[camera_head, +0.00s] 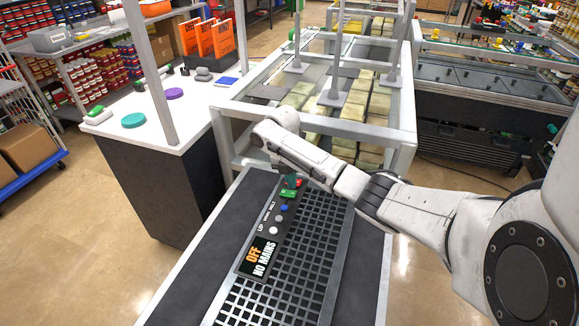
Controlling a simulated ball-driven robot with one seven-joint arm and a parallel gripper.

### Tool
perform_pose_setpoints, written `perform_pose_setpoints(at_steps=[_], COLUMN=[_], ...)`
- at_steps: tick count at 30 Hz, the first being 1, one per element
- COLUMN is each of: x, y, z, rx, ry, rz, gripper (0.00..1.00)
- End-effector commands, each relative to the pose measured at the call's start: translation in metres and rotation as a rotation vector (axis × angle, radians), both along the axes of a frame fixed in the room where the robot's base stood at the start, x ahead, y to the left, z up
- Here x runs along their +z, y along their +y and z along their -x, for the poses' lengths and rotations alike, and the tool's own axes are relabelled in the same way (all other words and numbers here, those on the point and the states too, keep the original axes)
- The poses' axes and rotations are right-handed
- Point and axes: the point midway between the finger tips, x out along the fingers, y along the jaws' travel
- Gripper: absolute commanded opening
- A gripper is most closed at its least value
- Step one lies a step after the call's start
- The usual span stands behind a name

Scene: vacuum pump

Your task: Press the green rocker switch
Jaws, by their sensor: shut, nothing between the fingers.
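The green rocker switch (288,194) sits at the far end of the dark control strip on the machine in front of me. A small red part shows right beside it, at its upper right. My white arm reaches in from the right and bends over the far end of the strip. My gripper (291,181) is mostly hidden behind the arm link. What appears to be its dark tip shows just above the switch. It is shut and empty. I cannot tell whether it touches the switch.
The strip carries a blue button (284,208), grey and white buttons and a display (258,257) reading "OFF NO MAINS". A grid (285,285) lies to its right. A white-topped counter (190,115) stands at left, and a metal-framed tank (395,135) lies behind.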

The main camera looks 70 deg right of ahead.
Motion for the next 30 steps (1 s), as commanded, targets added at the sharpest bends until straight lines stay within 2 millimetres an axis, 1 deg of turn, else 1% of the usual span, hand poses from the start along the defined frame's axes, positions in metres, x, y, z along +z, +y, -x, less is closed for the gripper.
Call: perform_pose_setpoints(at_steps=[3,9,30], x=[-0.014,-0.027,-0.032], y=[-0.001,-0.001,0.000], z=[0.002,0.004,0.005], rx=[-0.001,-0.001,0.001], ry=[0.001,0.000,-0.036], rz=[0.000,0.001,-0.004], gripper=[0.00,0.00,0.00])
